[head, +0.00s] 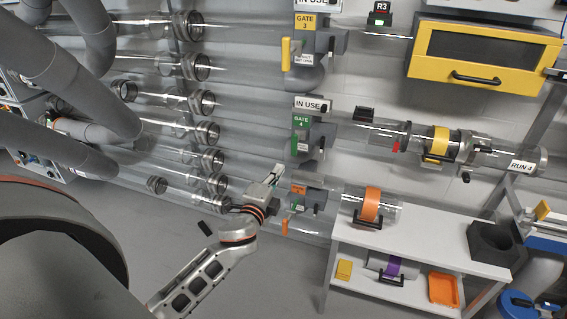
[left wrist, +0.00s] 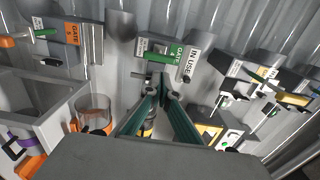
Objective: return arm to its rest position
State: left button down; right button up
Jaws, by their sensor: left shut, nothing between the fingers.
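My left arm comes in from the lower left in the head view. Its gripper (head: 279,170) is shut and empty, just below and left of the gate 4 unit (head: 301,122) with its green handle (head: 294,144). In the left wrist view the two teal fingers (left wrist: 163,82) come together at their tips, with the gate 4 green handle (left wrist: 160,58) just beyond them. I cannot tell how large the gap between them is. My right gripper is not in view.
An orange gate (head: 300,190) sits close below the gripper. Clear tubes (head: 180,150) run along the wall to the left. A white bench (head: 430,239) with an orange-banded canister (head: 371,205) stands at the right. The grey floor (head: 270,285) in front looks mostly open.

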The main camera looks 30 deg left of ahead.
pick_arm(q)
jog(key=shift+v, duration=1.15)
jog(key=s+d+f+n+g+h, duration=0.3)
jog(key=s+d+f+n, duration=0.2)
jog(key=s+d+f, duration=0.4)
jog(key=s+d+f+n+g+h, duration=0.3)
jog(key=s+d+f+n, duration=0.3)
jog(key=s+f, duration=1)
jog(key=d+f+g, duration=0.1)
jog(key=d, duration=0.2)
jog(key=shift+d+h, duration=0.25)
jog(key=shift+h, duration=0.05)
jog(key=shift+f, duration=0.1)
